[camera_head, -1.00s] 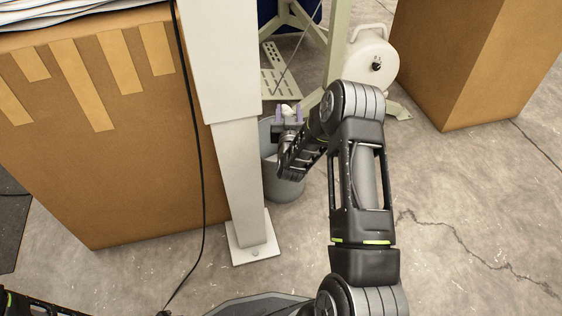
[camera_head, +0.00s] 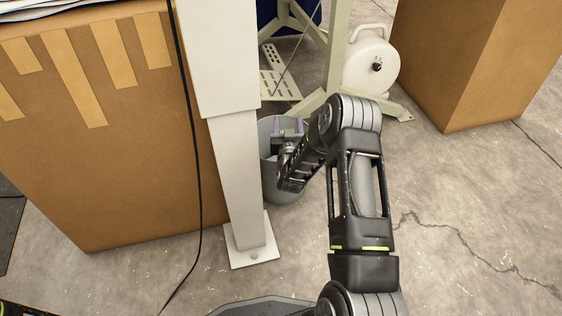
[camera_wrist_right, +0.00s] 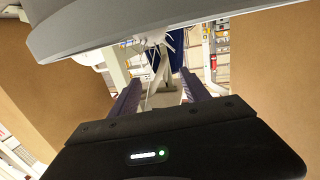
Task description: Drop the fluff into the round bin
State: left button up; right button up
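The round grey bin (camera_head: 284,190) stands on the floor behind the pale table leg, partly hidden by my right arm. My right gripper (camera_head: 288,124) is at the bin's mouth, its purple fingers spread apart. In the right wrist view the gripper (camera_wrist_right: 160,92) also has its fingers wide apart, with no fluff clearly pinched between them. A grey curved edge crosses the top there, probably the bin's rim. A pale, spiky shape shows just beyond the fingers; I cannot tell if it is the fluff. No fluff shows in the head view. My left gripper is out of view.
The pale table leg (camera_head: 236,180) and a large taped cardboard box (camera_head: 125,180) stand left of the bin. A pale metal frame and a white round tank (camera_head: 370,62) are behind it. Another cardboard box (camera_head: 470,60) is at back right. The right floor is clear.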

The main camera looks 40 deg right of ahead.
jog(key=o, duration=0.3)
jog(key=shift+s, duration=0.1)
jog(key=shift+s+a+r+p, duration=0.15)
jog(key=shift+s+a+p, duration=0.25)
jog(key=shift+s+a, duration=0.1)
jog(key=v, duration=0.6)
jog(key=shift+s, duration=0.15)
dwell(0.9)
